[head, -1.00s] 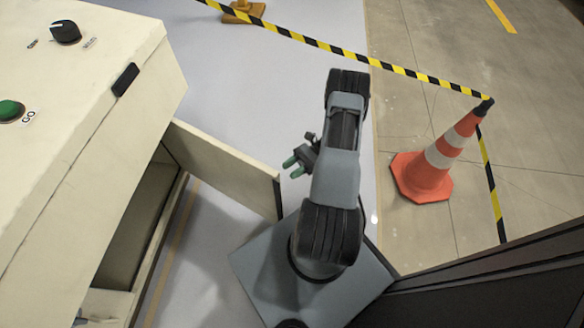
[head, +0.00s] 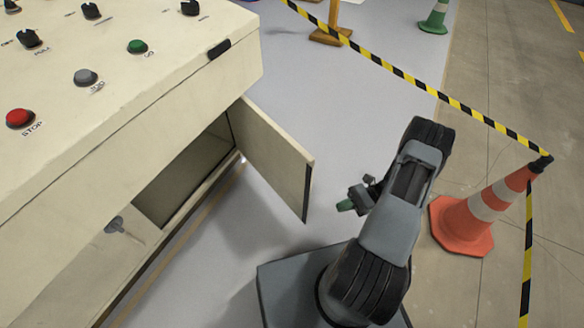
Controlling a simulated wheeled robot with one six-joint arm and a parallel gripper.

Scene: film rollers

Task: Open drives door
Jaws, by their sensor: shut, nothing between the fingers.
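The drives door (head: 270,155) is a cream panel on the front of the cream cabinet (head: 90,190). It stands swung out from the cabinet, with its dark free edge facing my arm. The opening (head: 190,178) behind it shows a dark, mostly bare inside. My gripper (head: 346,206), with green fingertips, is shut and empty. It is to the right of the door's free edge, apart from it. My arm stands right of the door and partly hides the gripper.
Buttons and knobs, among them a red stop button (head: 20,118), sit on the cabinet top. An orange and white cone (head: 480,215) stands right of my arm, joined to yellow and black tape (head: 430,90). A green cone (head: 434,18) is at the back.

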